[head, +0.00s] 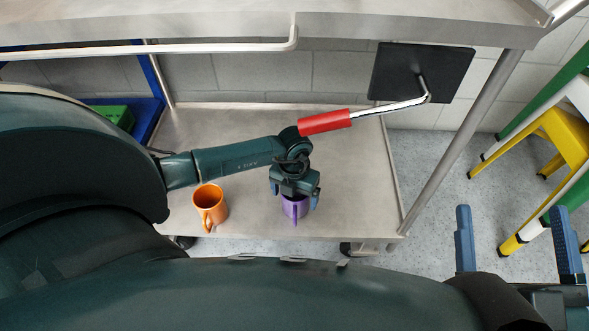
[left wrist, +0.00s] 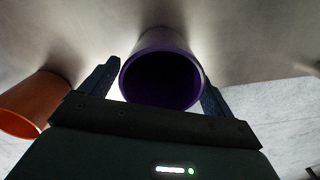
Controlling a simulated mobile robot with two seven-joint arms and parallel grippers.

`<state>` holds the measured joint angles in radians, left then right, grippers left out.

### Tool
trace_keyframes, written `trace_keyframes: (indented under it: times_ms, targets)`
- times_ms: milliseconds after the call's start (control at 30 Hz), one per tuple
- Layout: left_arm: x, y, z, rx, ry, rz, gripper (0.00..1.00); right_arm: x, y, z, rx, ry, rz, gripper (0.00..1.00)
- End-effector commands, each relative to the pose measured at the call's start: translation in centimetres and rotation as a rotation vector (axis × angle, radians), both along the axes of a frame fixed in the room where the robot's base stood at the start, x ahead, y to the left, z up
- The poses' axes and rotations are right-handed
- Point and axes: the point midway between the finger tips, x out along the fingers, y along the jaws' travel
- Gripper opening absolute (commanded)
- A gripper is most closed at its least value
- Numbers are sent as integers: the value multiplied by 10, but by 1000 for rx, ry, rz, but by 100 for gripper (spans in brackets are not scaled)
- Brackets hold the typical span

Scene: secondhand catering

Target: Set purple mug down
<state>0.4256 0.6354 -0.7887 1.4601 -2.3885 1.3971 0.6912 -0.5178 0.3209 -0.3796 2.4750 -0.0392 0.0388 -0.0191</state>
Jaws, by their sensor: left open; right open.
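The purple mug (head: 295,208) stands on the lower metal shelf (head: 345,190) near its front edge, partly hidden under my left gripper (head: 295,192). In the left wrist view the purple mug (left wrist: 162,75) shows its dark open mouth between the two fingers of my left gripper (left wrist: 161,85). The fingers are open, one on each side of the mug. My right gripper (head: 519,240) is open and empty at the lower right, over the floor.
An orange mug (head: 210,207) stands on the shelf to the left of the purple one. A red-handled lever (head: 327,122) sticks out from a black plate (head: 421,73) above the shelf. A yellow stool (head: 560,135) stands at the right. The shelf's right part is clear.

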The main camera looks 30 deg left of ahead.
Motion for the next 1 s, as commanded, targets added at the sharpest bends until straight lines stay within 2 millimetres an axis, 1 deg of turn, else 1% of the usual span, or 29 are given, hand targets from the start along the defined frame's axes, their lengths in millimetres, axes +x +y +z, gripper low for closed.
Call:
trace_keyframes:
  times_ms: [33, 100, 133, 300, 400, 567, 1000]
  targets:
    - [1, 0, 19, 0, -3, -1, 88, -3, 1, 0, 5, 51, -1, 88]
    - [1, 0, 35, 0, -2, -1, 88, -7, 2, -9, 11, 121, -1, 88]
    - [1, 0, 41, 0, -2, -1, 88, -8, 2, -12, 11, 143, -2, 88]
    - [1, 0, 71, -1, -2, 0, 88, -8, 0, -13, -22, 145, -22, 88]
    - [0, 0, 82, 0, -1, 0, 88, -7, -1, -14, -36, 144, -29, 88]
    - [0, 0, 89, 0, -1, 1, 88, -7, -1, -16, -47, 143, -34, 88]
    - [0, 0, 89, 0, 0, 1, 88, -7, -1, -16, -48, 141, -35, 88]
